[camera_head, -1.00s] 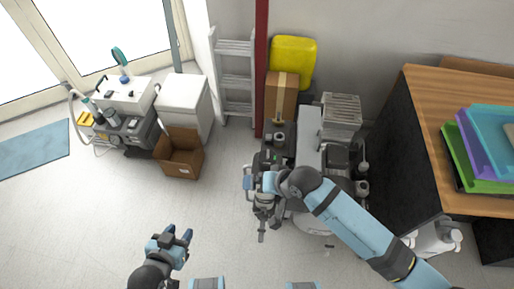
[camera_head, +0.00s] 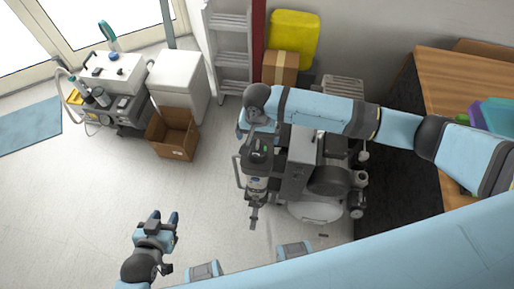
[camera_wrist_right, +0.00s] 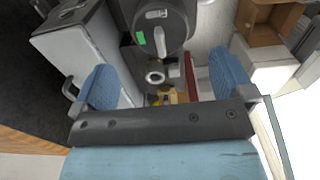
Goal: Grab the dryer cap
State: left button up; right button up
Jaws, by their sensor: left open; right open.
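The dryer cap (camera_head: 259,146) is a dark round top with a green mark on the upright dryer at the left side of the compressor. In the right wrist view the dryer cap (camera_wrist_right: 158,28) shows its green label and a light grey lever, at the top of the picture beyond my fingertips. My right gripper (camera_wrist_right: 165,78) is open, its blue fingers wide apart, with nothing held. In the head view it is mostly hidden by its own arm, just behind the cap. My left gripper (camera_head: 166,220) is open and empty above the floor at lower left.
The compressor (camera_head: 318,185) stands right of the dryer. A wooden-topped desk (camera_head: 445,85) stands at the right. An open cardboard box (camera_head: 172,135), a white cabinet (camera_head: 179,82) and a ladder (camera_head: 229,50) stand at the back left.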

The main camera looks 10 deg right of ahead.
aim_at(258, 151)
notch_tip(258, 151, down, 8)
jog(key=shift+a+f, duration=0.1)
jog(key=c, duration=1.1)
